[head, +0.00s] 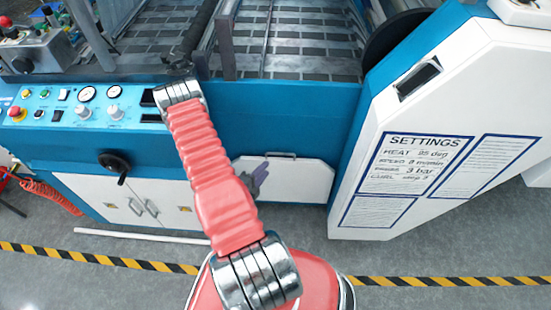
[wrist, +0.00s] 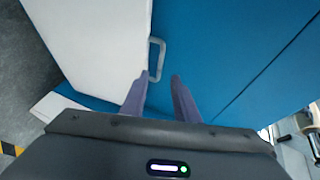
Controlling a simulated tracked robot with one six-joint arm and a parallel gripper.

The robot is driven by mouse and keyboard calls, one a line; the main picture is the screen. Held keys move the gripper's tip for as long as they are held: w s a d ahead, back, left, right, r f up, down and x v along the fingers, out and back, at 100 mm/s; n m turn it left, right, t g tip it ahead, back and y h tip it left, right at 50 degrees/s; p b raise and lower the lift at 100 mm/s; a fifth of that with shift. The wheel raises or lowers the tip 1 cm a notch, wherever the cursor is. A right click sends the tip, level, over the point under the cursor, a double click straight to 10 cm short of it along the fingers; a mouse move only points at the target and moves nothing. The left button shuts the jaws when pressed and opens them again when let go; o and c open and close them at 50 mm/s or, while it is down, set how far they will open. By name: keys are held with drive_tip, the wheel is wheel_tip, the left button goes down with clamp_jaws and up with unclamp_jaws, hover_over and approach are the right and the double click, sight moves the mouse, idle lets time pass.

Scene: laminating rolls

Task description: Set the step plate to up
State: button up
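A white plate (head: 300,182) with a grey bar handle (head: 283,154) along its upper edge sits low on the blue machine front; I take it to be the step plate. In the wrist view the white plate (wrist: 95,45) fills the upper left, and its handle (wrist: 161,45) stands at the edge by the blue panel. My gripper (wrist: 159,76) is open, its two purple fingers apart. The handle's near end shows between the fingertips; I cannot tell whether they touch it. In the head view my gripper (head: 262,171) is partly hidden behind my arm, in front of the plate.
A control panel (head: 75,105) with gauges and knobs is at left, above a black hand crank (head: 115,165) and white cabinet doors (head: 150,205). A white settings panel (head: 440,160) stands at right.

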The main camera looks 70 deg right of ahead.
drive_tip(key=x, duration=1)
drive_tip(key=shift+d, duration=0.25)
drive_tip(key=shift+f, duration=0.1)
drive_tip(key=shift+c, duration=0.7)
clamp_jaws()
drive_tip(key=shift+a+f, duration=0.1)
